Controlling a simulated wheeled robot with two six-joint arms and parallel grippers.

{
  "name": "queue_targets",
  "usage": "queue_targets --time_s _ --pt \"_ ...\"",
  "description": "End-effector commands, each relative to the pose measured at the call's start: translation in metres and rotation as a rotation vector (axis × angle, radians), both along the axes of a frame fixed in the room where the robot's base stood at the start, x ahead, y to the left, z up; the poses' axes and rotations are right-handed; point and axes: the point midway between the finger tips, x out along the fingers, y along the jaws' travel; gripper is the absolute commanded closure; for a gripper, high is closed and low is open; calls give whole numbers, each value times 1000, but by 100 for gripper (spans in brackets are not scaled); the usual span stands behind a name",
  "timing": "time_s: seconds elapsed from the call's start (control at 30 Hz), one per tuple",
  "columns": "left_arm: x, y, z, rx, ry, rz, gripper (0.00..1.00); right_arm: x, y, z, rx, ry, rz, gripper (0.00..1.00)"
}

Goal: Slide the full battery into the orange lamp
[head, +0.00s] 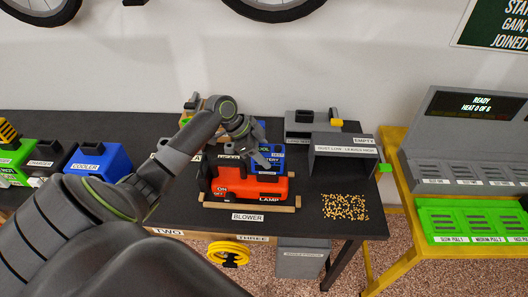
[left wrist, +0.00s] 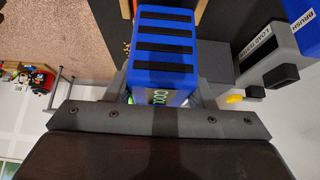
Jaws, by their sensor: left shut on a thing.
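The orange lamp (head: 270,189) stands on the dark bench inside a low wooden frame, with "ON" and "LAMP" lettering on its front. A blue battery (head: 276,160) shows just behind and above the lamp; its lettering is partly hidden, and whether it touches the lamp cannot be told. My left gripper (head: 264,154) is shut on this battery. In the left wrist view the battery (left wrist: 162,48) sits between the two fingers, with dark stripes on its face and green lettering reading "COOL". My right gripper is not in view.
A grey bin (head: 343,164) labelled "EMPTY" stands right of the lamp. Small yellow grains (head: 345,207) lie on the bench in front of it. A yellow-framed table (head: 395,165) with a display stands at the right.

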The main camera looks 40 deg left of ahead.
Motion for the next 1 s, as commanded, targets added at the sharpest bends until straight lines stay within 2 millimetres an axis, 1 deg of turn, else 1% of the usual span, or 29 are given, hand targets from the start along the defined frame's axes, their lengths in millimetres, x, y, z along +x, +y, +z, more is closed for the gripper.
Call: queue_targets --time_s 0.37,0.4,0.57,0.83,1.0 --pt "0 0 -9 -1 -3 -1 92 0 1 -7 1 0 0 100" --pt "1 0 -8 -1 -3 -1 46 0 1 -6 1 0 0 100" --pt "0 0 -8 0 -2 0 26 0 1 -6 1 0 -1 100" --pt "-1 1 -9 1 2 1 26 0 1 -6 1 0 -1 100" --pt "-3 7 -1 3 -2 1 26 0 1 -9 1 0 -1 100"
